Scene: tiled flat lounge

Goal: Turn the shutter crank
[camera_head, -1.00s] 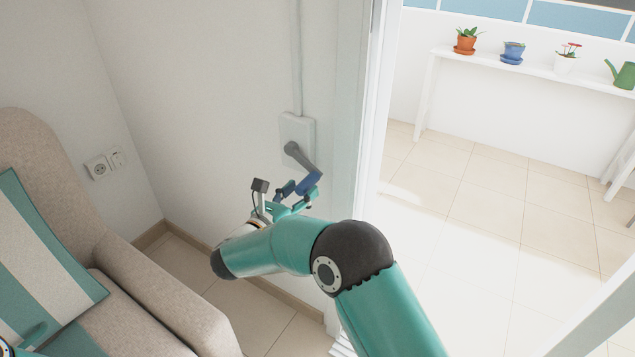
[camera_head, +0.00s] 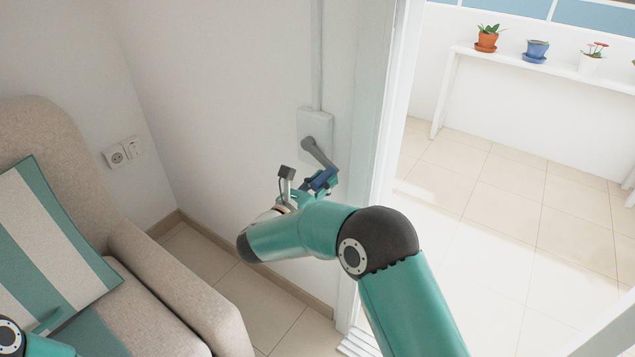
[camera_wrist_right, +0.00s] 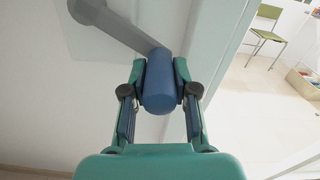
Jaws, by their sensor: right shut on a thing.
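The shutter crank (camera_head: 319,153) is a grey arm on a white wall plate (camera_head: 309,122), slanting down to the right, with a blue handle (camera_head: 324,179) at its lower end. In the right wrist view the crank arm (camera_wrist_right: 122,29) comes from the upper left to the blue handle (camera_wrist_right: 160,82). My right gripper (camera_wrist_right: 160,72) is shut on that handle, one finger on each side. In the head view my right gripper (camera_head: 320,183) is partly hidden by my own arm. My left gripper is out of view; only a bit of my left arm shows at the lower left.
A beige armchair (camera_head: 170,285) with a striped cushion (camera_head: 50,245) stands at the left. A white door frame (camera_head: 378,150) is close right of the crank. Beyond it are tiled floor and a white shelf (camera_head: 560,65) with plant pots. Wall sockets (camera_head: 122,151) are at the left.

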